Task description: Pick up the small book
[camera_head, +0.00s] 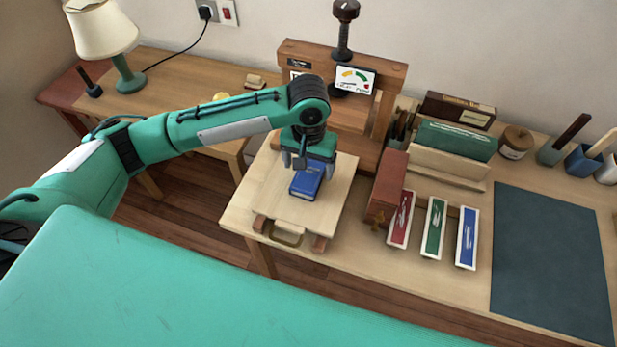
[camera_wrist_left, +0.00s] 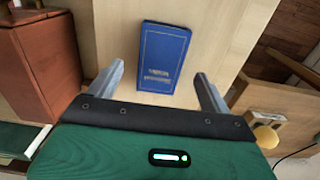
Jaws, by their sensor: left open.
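The small blue book (camera_head: 307,182) lies flat on a light wooden board (camera_head: 262,190) on the table. In the left wrist view the book (camera_wrist_left: 163,58) shows its cover with a thin border and lettering, and it lies ahead of and between the two finger lines. My left gripper (camera_head: 308,160) is over the far end of the book in the head view, pointing down. In the left wrist view my left gripper (camera_wrist_left: 160,78) is open, with one grey finger on each side and nothing between them that I can see held. My right gripper is not in view.
A wooden press-like stand (camera_head: 343,110) with a dial rises behind the board. A reddish wooden block (camera_head: 386,187) and red, green and blue trays (camera_head: 434,228) stand to the right. A dark mat (camera_head: 552,260) lies at far right. A lamp (camera_head: 103,35) stands at left.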

